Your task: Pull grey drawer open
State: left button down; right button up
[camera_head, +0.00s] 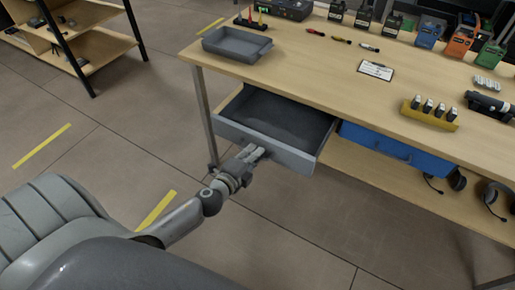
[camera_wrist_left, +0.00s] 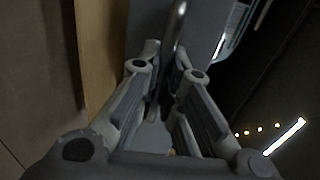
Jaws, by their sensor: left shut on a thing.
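The grey drawer (camera_head: 222,126) hangs under the left end of the wooden workbench (camera_head: 290,75). It is pulled well out, and its empty dark inside shows in the head view. My left gripper (camera_head: 254,153) is at the drawer's front panel and is shut on the drawer's handle. In the left wrist view the metal handle (camera_wrist_left: 178,25) runs down between the two fingers (camera_wrist_left: 166,70) of my left gripper, with the grey drawer front (camera_wrist_left: 200,30) behind it. The handle is mostly hidden by the gripper in the head view. My right gripper is not in view.
A closed blue drawer (camera_head: 395,150) is to the right of the grey one. A grey tray (camera_head: 237,46), radios (camera_head: 430,32), a yellow holder (camera_head: 430,114) and small tools stand on the bench. Headsets (camera_head: 457,180) hang below. The floor left of the bench is clear.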

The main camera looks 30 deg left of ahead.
pick_arm(q)
jog(key=shift+s, duration=0.5)
jog(key=c, duration=1.6)
grip_release()
jog(key=shift+o, duration=0.2)
jog(key=v, duration=1.2)
